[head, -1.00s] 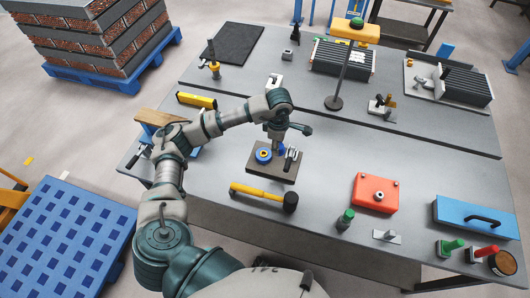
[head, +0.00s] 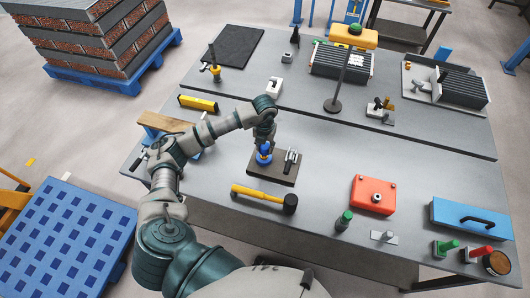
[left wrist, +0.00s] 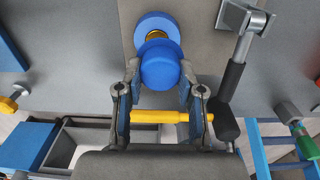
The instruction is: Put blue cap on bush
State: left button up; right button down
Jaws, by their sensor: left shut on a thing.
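My left gripper (head: 264,143) is shut on the blue cap (left wrist: 160,68), which shows between its fingertips in the left wrist view. In the head view the cap is mostly hidden by the gripper. The bush (left wrist: 156,35) is a brass-coloured piece standing in a blue ring (left wrist: 157,22) on the brown board (head: 277,176). The cap is over the bush in the head view and covers part of it in the left wrist view. Whether they touch, I cannot tell. My right gripper is out of view.
A toggle clamp (head: 290,160) with a dark handle stands on the board, close right of the gripper. A yellow-handled hammer (head: 262,195) lies in front. A red box (head: 372,195) is further right. The table between board and red box is clear.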

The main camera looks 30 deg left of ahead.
aim_at(263, 152)
pick_arm(q)
jog(key=f, duration=0.2)
jog(key=a+f, duration=0.1)
jog(key=f, duration=0.1)
jog(key=shift+f, duration=0.35)
jog(key=shift+d, duration=0.2)
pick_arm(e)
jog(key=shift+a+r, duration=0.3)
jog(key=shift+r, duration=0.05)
pick_arm(q)
jog(key=shift+d, duration=0.1)
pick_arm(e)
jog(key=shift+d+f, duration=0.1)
pick_arm(q)
jog(key=o, duration=0.9)
jog(key=shift+d, duration=0.1)
jog(key=shift+a+r, duration=0.2)
notch_tip(263, 152, up, 12)
jog(key=shift+f+b, duration=0.1)
jog(key=shift+b, duration=0.4)
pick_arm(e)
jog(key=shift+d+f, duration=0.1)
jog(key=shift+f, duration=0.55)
